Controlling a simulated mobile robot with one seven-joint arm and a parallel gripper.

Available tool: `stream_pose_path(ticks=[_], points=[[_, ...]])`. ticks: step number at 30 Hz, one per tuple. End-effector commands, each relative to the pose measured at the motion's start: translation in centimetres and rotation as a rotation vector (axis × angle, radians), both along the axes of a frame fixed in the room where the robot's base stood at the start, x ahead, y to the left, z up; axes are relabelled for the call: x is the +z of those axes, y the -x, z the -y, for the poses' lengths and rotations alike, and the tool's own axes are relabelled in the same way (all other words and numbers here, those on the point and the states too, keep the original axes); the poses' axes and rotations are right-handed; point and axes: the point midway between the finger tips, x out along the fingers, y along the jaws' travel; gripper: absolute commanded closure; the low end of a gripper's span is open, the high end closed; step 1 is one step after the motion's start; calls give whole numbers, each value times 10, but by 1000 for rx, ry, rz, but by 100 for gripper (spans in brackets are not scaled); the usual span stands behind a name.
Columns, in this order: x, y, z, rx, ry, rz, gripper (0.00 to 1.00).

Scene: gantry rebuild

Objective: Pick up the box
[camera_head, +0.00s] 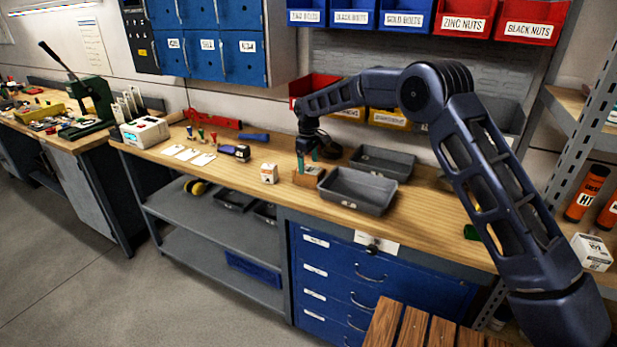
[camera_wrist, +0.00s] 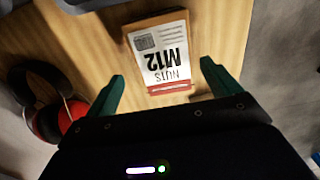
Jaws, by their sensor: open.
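A brown cardboard box (camera_wrist: 163,55) with a white label reading "M12 NUTS" lies on the wooden bench top. In the head view the box (camera_head: 308,178) is beside the front grey tray, partly hidden under my gripper (camera_head: 306,158). In the wrist view my gripper (camera_wrist: 161,70) is open, with one teal finger on each side of the box's near end. Both fingers look clear of the box. Nothing is held.
Two grey trays (camera_head: 350,204) stand right of the box. A small white and orange box (camera_head: 269,173) stands to its left. Red and black ear muffs (camera_wrist: 50,108) lie close by in the wrist view. Bins (camera_head: 467,24) hang above. Bare bench (camera_head: 425,210) shows right of the trays.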

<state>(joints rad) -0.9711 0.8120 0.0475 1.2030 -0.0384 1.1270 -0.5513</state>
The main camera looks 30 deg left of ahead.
Motion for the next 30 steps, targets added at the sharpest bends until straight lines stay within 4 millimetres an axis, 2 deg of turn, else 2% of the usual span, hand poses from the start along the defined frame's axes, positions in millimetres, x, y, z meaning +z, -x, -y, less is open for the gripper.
stream_pose_path(ticks=[5, 12, 21, 30], points=[[-14, 4, 2, 1, 3, -1, 11], [-45, 7, 5, 0, 1, -1, 11], [-51, 7, 5, 0, 0, 0, 13], [-50, 7, 5, 0, 0, 0, 72]])
